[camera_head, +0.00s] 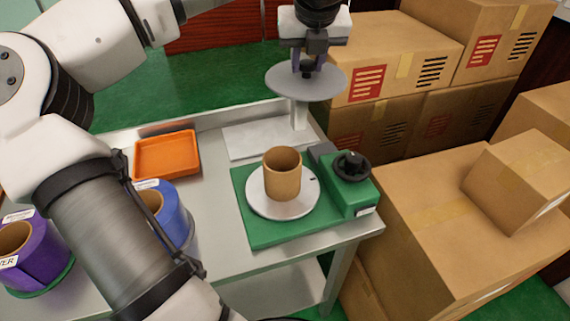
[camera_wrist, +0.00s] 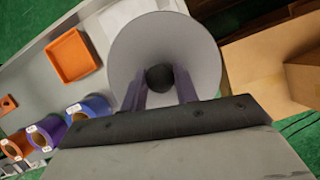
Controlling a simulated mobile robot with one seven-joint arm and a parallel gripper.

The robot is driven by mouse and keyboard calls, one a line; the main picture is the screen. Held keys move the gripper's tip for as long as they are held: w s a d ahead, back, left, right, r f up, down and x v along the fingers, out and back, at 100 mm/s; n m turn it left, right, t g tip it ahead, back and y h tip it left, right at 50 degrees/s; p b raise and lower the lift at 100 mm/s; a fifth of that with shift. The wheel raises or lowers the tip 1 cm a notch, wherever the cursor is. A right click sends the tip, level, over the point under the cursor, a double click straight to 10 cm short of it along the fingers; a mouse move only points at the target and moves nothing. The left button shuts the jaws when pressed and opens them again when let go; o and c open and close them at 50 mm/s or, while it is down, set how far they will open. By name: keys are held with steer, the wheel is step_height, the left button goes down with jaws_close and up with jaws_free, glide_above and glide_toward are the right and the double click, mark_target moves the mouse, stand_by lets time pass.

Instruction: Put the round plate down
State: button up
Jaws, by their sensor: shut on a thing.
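The round plate (camera_head: 290,84) is a flat grey disc with a dark knob on top. My gripper (camera_head: 307,66) is shut on that knob and holds the plate level in the air, above the back right part of the table. In the wrist view the plate (camera_wrist: 205,45) fills the middle, with the dark knob between my gripper's fingers (camera_wrist: 160,80). Below and in front of the plate, a brown cardboard core (camera_head: 282,176) stands upright on a light round disc (camera_head: 300,207) on a green base. The plate hides part of a pale upright post.
The green machine (camera_head: 258,234) has a black knob (camera_head: 352,166) at its right. A white square board (camera_head: 242,141) lies behind it. An orange tray (camera_head: 166,157) and blue and purple rolls (camera_head: 40,245) stand left. Cardboard boxes (camera_head: 460,215) crowd the right and back.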

steer(key=s+a+r+n, duration=0.1)
steer(key=s, duration=0.1)
steer(key=s+a+r+n+y, duration=0.1)
steer(key=s+a+r, duration=0.1)
steer(key=s+a+r+n, duration=0.1)
steer(key=s+r, duration=0.1)
steer(key=shift+a+r+n+b, duration=0.1)
steer(key=shift+a+n+b, duration=0.15)
steer(key=shift+n+b, duration=0.1)
step_height(320, 180, down, 20)
steer(key=p, duration=0.2)
steer(key=shift+s+r+y, duration=0.25)
steer(key=shift+s+y, duration=0.05)
steer(key=shift+s, duration=0.05)
steer(key=shift+a+f+b, duration=0.15)
steer(key=shift+f+b, duration=0.15)
steer(key=shift+b, duration=0.2)
steer(key=o, duration=1.1)
steer(key=shift+g, duration=0.3)
steer(key=shift+r, duration=0.15)
